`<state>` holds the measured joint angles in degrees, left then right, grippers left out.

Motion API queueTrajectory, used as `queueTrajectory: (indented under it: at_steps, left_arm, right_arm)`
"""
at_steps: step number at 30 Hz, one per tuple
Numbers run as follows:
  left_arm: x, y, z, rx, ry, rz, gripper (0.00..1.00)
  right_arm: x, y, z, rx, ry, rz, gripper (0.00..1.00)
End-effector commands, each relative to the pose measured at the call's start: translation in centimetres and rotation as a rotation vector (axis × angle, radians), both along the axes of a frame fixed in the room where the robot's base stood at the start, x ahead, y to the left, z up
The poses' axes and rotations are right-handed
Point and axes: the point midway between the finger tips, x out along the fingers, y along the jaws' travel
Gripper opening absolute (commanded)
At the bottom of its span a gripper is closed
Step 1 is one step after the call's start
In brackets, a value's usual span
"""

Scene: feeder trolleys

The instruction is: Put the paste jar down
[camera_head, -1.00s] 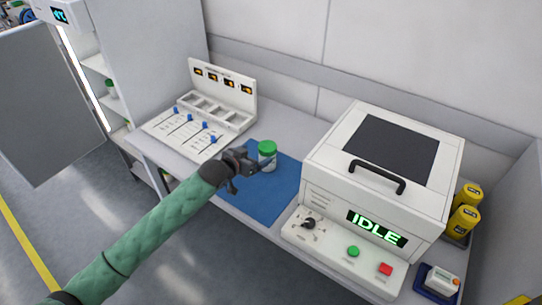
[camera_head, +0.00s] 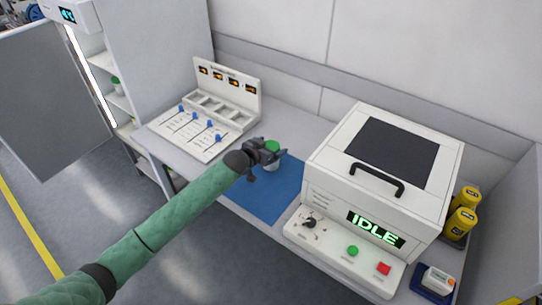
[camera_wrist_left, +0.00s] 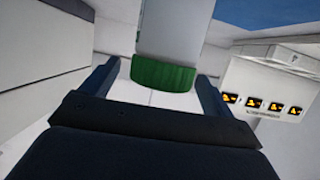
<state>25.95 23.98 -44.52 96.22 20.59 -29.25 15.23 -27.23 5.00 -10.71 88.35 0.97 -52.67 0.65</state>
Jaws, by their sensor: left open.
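The paste jar (camera_head: 272,147), white with a green lid, stands upright on the blue mat (camera_head: 275,205). My left gripper (camera_head: 274,157) is in front of it in the head view and hides part of its body. In the left wrist view the jar's green lid (camera_wrist_left: 163,76) and pale body show upside down, in the gap between the two spread fingers. My left gripper is open; contact between fingers and jar cannot be told. My right gripper is in neither view.
A white machine (camera_head: 325,150) reading IDLE stands right of the mat. A white sorting rack (camera_head: 230,88) with a blue-knobbed panel (camera_head: 190,132) stands to the left. Yellow jars (camera_head: 461,222) and a small device (camera_head: 438,281) are at the far right. The front of the mat is clear.

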Motion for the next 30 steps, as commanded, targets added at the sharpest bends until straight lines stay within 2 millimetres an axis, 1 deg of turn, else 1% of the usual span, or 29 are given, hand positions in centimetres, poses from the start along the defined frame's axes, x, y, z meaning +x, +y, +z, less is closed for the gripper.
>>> queueTrajectory:
  at_steps: [4,10,11,12,14,15,17,21,22,23,24,30]
  left_arm:
    - [0.48,-0.28,-0.27,0.001,0.001,0.001,0.88]
    - [0.49,-0.31,-0.33,0.001,0.001,0.001,0.88]
    - [0.49,-0.31,-0.33,0.001,0.001,0.001,0.86]
    - [0.49,-0.31,-0.33,0.002,0.000,0.001,0.78]
    - [0.50,-0.30,-0.33,0.001,0.001,0.001,0.66]
    - [0.49,-0.30,-0.33,0.001,0.001,0.001,0.58]
    - [0.49,-0.31,-0.32,0.001,0.001,0.001,0.47]
    - [0.49,-0.31,-0.32,0.002,0.000,0.001,0.19]
    - [0.49,-0.31,-0.32,0.001,0.001,0.001,0.13]
    - [0.52,-0.31,-0.22,0.000,-0.002,0.001,0.11]
    - [0.51,-0.32,-0.22,0.000,-0.001,0.000,0.04]
    - [0.51,-0.32,-0.18,0.000,-0.001,0.000,0.04]
  right_arm:
    - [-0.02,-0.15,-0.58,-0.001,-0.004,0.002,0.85]
    - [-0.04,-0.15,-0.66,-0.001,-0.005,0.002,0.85]
    - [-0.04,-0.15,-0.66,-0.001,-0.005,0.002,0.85]
    - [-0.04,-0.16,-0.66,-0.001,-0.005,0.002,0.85]
    - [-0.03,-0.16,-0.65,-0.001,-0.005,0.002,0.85]
    - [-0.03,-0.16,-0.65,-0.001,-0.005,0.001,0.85]
    - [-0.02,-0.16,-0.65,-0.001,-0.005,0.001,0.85]
    - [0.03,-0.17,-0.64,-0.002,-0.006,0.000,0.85]
    - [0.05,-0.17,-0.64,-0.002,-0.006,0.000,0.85]
    - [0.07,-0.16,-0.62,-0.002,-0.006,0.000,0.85]
    - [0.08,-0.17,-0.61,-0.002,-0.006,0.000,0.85]
    - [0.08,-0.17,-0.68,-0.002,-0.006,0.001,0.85]
